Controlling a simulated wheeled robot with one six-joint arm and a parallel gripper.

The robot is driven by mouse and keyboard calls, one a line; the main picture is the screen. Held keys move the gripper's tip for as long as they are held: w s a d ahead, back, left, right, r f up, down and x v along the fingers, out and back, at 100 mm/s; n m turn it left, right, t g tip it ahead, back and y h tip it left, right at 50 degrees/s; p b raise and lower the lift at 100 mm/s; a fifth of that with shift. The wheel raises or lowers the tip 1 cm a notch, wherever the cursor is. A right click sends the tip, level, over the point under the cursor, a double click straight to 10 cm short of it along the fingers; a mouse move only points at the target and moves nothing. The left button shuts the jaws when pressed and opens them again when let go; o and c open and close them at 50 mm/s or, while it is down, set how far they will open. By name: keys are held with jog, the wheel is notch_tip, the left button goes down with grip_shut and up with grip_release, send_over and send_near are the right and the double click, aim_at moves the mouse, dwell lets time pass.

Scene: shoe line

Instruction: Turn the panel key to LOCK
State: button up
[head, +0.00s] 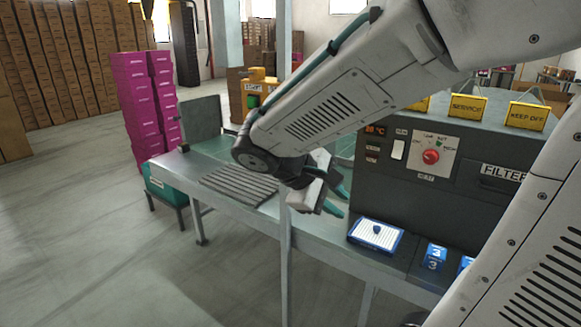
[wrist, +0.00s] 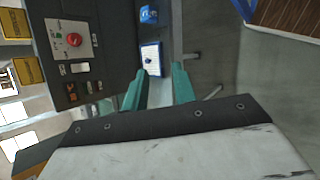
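A dark control panel (head: 455,140) stands at the right of the bench in the head view. A red round knob (head: 430,157) sits on a white plate (head: 418,170) with small labels I cannot read for certain. The red knob also shows at upper left in the wrist view (wrist: 74,40). No separate key is clear, and I cannot tell whether this knob is the panel key or which way it points. My gripper (head: 342,198) has teal fingers set apart, with nothing between them in the wrist view (wrist: 160,70). It is left of the panel, clear of the knob.
A blue-edged tray (head: 355,236) with a blue piece and blue blocks numbered 3 (head: 434,257) lie before the panel. A white switch (head: 398,149) and orange display (head: 375,130) are left of the knob. Yellow signs (head: 467,107) stand on top. A ridged grey mat (head: 238,185) lies left.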

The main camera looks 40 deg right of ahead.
jog(key=w+f+n+t+h, duration=0.2)
jog(key=w+n+t+h, duration=0.3)
jog(key=w, duration=0.6)
jog(key=w+f+n+t+h, duration=0.3)
jog(key=w+n, duration=0.3)
jog(key=w, duration=0.6)
jog(key=x, duration=0.7)
jog(key=shift+w+d, duration=0.2)
jog(key=shift+d, duration=0.05)
jog(key=shift+r, duration=0.15)
jog(key=shift+c, duration=0.4)
grip_shut()
